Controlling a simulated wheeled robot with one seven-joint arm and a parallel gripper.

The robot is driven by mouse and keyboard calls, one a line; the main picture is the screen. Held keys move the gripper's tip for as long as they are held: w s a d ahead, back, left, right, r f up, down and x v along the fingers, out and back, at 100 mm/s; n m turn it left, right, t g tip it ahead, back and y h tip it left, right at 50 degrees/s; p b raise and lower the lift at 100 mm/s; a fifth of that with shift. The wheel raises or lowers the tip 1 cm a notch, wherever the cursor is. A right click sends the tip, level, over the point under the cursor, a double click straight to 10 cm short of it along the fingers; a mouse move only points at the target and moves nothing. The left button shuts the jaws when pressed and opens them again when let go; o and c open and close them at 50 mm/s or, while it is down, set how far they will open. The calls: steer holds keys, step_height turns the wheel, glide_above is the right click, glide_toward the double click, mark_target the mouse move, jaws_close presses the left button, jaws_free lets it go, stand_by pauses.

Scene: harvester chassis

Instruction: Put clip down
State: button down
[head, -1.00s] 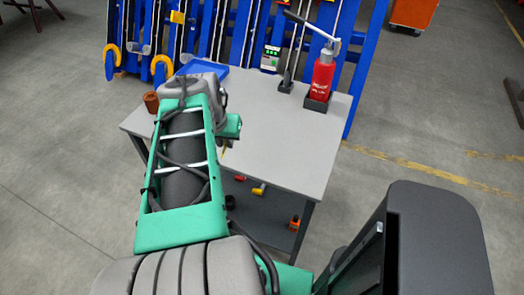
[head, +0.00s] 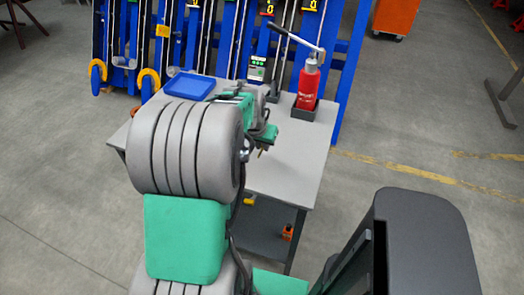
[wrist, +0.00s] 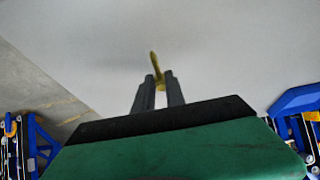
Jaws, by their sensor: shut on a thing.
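The clip (wrist: 155,65) is a small, slim yellow piece. In the wrist view it sticks out from between the two dark fingers of my gripper (wrist: 160,82), which is shut on it. Behind it lies the plain grey tabletop (wrist: 215,60); I cannot tell the height above it. In the head view my gripper (head: 263,148) is over the middle of the grey table (head: 300,160), with a tiny bit of yellow below it. My arm hides the table's left part.
A blue tray (head: 190,86) lies at the table's back left. A red bottle-like tool with a lever (head: 308,88) stands in a dark holder at the back right. A blue rack (head: 345,60) stands behind. The tabletop's front right is clear. An orange item (head: 287,233) is on the lower shelf.

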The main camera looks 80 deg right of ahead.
steer(key=shift+d+f, duration=0.1)
steer(key=shift+f, duration=1.75)
steer(key=c, duration=1.4)
jaws_free()
steer(key=shift+r, duration=0.45)
steer(key=v, duration=1.2)
steer(key=w+a+n+t+y, duration=0.1)
steer(key=w+a+n, duration=0.4)
steer(key=w, duration=0.4)
steer(key=w+a+n+t, duration=0.1)
steer(key=w+a+n, duration=0.1)
steer(key=w+a, duration=0.65)
steer(key=w+a+n+y, duration=0.1)
steer(key=a+n, duration=0.3)
steer(key=a, duration=0.6)
steer(key=w+a+n+t+y, duration=0.1)
steer(key=w+a+n, duration=0.2)
steer(key=a, duration=0.7)
steer(key=w+a+n+y, duration=0.1)
steer(key=a+n, duration=0.4)
steer(key=a, duration=0.5)
steer(key=shift+w+r+y, duration=0.25)
steer(key=shift+w+y, duration=0.05)
steer(key=shift+w, duration=0.1)
